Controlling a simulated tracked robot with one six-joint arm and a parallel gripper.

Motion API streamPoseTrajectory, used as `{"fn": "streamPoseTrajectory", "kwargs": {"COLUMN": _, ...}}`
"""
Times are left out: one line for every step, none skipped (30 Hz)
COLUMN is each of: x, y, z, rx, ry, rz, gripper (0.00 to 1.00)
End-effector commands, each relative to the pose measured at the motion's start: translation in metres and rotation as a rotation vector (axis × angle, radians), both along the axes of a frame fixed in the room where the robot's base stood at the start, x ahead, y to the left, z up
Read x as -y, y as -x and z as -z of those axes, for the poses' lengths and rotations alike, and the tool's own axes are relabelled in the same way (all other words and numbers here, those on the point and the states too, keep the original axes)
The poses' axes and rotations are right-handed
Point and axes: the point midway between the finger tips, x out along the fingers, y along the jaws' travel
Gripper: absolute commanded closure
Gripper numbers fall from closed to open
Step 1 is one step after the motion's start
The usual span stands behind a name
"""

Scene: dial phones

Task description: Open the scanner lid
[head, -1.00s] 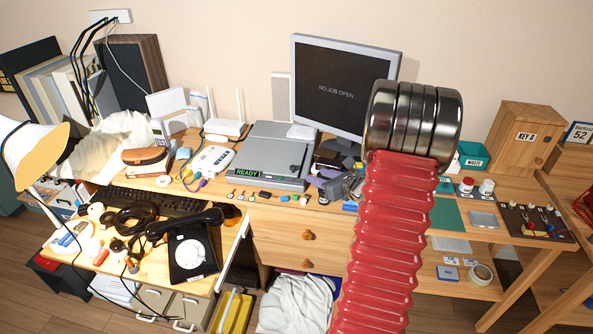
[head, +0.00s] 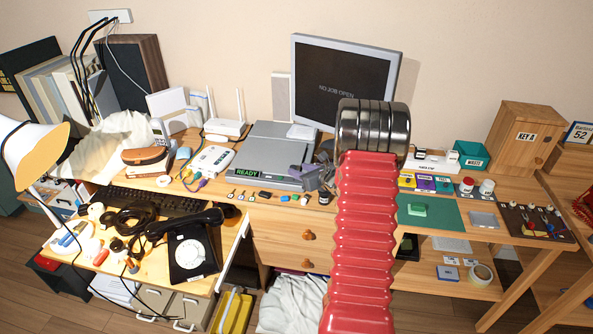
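The scanner (head: 277,148) is a flat grey box on the desk left of the monitor, with a green "READY" display on its front edge. Its lid looks flat and shut. My arm, red bellows with metal rings, rises in front of the desk and hides part of it. My gripper (head: 311,178), grey and purplish, shows left of the arm at the scanner's right front corner. It is small and partly hidden, so I cannot tell whether its fingers are open or whether it touches the scanner.
A white router (head: 226,128) and a white box (head: 208,161) stand left of the scanner. Small coloured items line the desk in front. A black dial phone (head: 190,248) sits lower left. A green mat (head: 440,212) lies right.

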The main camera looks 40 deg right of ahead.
Motion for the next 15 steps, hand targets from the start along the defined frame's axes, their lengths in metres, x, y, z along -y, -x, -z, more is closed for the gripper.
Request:
{"fn": "streamPoseTrajectory", "kwargs": {"x": 0.0, "y": -0.006, "z": 0.003, "rx": 0.0, "ry": 0.001, "rz": -0.001, "gripper": 0.63}}
{"fn": "streamPoseTrajectory", "kwargs": {"x": 0.001, "y": -0.01, "z": 0.004, "rx": -0.001, "ry": 0.0, "rz": -0.002, "gripper": 0.63}}
{"fn": "streamPoseTrajectory", "kwargs": {"x": 0.001, "y": -0.013, "z": 0.006, "rx": 0.0, "ry": 0.0, "rz": -0.001, "gripper": 0.63}}
{"fn": "streamPoseTrajectory", "kwargs": {"x": 0.002, "y": -0.015, "z": 0.006, "rx": 0.0, "ry": 0.0, "rz": -0.001, "gripper": 0.63}}
{"fn": "streamPoseTrajectory", "kwargs": {"x": 0.002, "y": -0.017, "z": 0.007, "rx": 0.001, "ry": 0.0, "rz": -0.001, "gripper": 0.63}}
{"fn": "streamPoseTrajectory", "kwargs": {"x": 0.003, "y": -0.019, "z": 0.007, "rx": 0.001, "ry": 0.0, "rz": 0.0, "gripper": 0.63}}
{"fn": "streamPoseTrajectory", "kwargs": {"x": 0.003, "y": -0.02, "z": 0.008, "rx": 0.001, "ry": 0.0, "rz": 0.0, "gripper": 0.63}}
{"fn": "streamPoseTrajectory", "kwargs": {"x": 0.003, "y": -0.021, "z": 0.008, "rx": 0.001, "ry": -0.001, "rz": 0.0, "gripper": 0.63}}
{"fn": "streamPoseTrajectory", "kwargs": {"x": 0.003, "y": -0.021, "z": 0.009, "rx": 0.001, "ry": -0.001, "rz": 0.0, "gripper": 0.63}}
{"fn": "streamPoseTrajectory", "kwargs": {"x": 0.003, "y": -0.021, "z": 0.009, "rx": 0.0, "ry": -0.001, "rz": 0.0, "gripper": 0.63}}
{"fn": "streamPoseTrajectory", "kwargs": {"x": 0.003, "y": -0.022, "z": 0.009, "rx": 0.0, "ry": -0.001, "rz": 0.0, "gripper": 0.63}}
{"fn": "streamPoseTrajectory", "kwargs": {"x": 0.003, "y": -0.022, "z": 0.009, "rx": 0.0, "ry": -0.001, "rz": 0.0, "gripper": 0.63}}
{"fn": "streamPoseTrajectory", "kwargs": {"x": 0.003, "y": -0.021, "z": 0.009, "rx": 0.0, "ry": -0.001, "rz": 0.0, "gripper": 0.63}}
{"fn": "streamPoseTrajectory", "kwargs": {"x": 0.003, "y": -0.021, "z": 0.009, "rx": 0.0, "ry": -0.001, "rz": 0.0, "gripper": 0.63}}
{"fn": "streamPoseTrajectory", "kwargs": {"x": 0.003, "y": -0.021, "z": 0.009, "rx": 0.0, "ry": -0.001, "rz": 0.0, "gripper": 0.63}}
